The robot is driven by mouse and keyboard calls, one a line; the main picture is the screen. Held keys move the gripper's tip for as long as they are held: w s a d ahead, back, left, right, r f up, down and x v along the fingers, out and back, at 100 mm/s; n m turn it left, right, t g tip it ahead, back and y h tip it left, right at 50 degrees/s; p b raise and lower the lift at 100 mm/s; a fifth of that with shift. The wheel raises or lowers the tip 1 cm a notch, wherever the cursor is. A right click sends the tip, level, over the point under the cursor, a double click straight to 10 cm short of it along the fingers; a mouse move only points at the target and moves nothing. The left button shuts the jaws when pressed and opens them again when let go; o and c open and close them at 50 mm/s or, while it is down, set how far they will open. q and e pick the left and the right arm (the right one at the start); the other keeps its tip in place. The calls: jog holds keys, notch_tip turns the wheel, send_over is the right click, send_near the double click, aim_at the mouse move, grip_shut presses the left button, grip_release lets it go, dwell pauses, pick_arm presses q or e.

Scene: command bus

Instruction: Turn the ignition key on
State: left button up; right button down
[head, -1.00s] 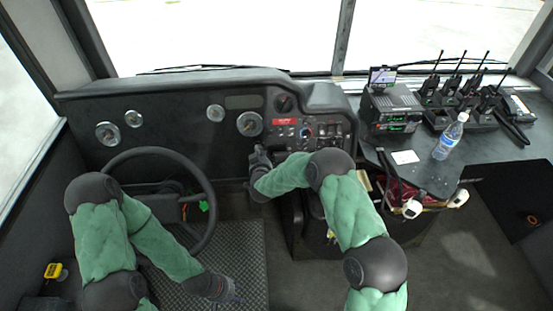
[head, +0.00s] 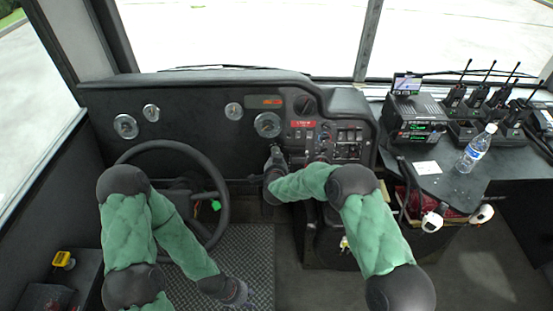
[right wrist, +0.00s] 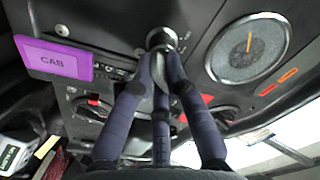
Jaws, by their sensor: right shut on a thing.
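The ignition switch (right wrist: 161,38) shows as a round silver lock in the dash at the top middle of the right wrist view. The grey ignition key (right wrist: 160,73) sticks out of it, between my fingers. My right gripper (right wrist: 162,66) is shut on the key, and its dark fingers hide part of it. In the head view my right gripper (head: 275,155) is at the dash just below the large gauge, and the key is too small to make out there. My left gripper (head: 238,293) hangs low over the floor mat, away from the dash; its fingers are unclear.
The steering wheel (head: 222,190) stands left of my right gripper. A purple CAB label (right wrist: 53,59) and a round gauge (right wrist: 247,46) flank the switch.

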dwell(0.3)
jog(key=c, duration=1.3)
grip_release()
jog(key=shift+o, duration=0.2)
jog(key=shift+s, duration=0.1)
jog(key=v, duration=1.1)
jog(key=shift+s, duration=0.35)
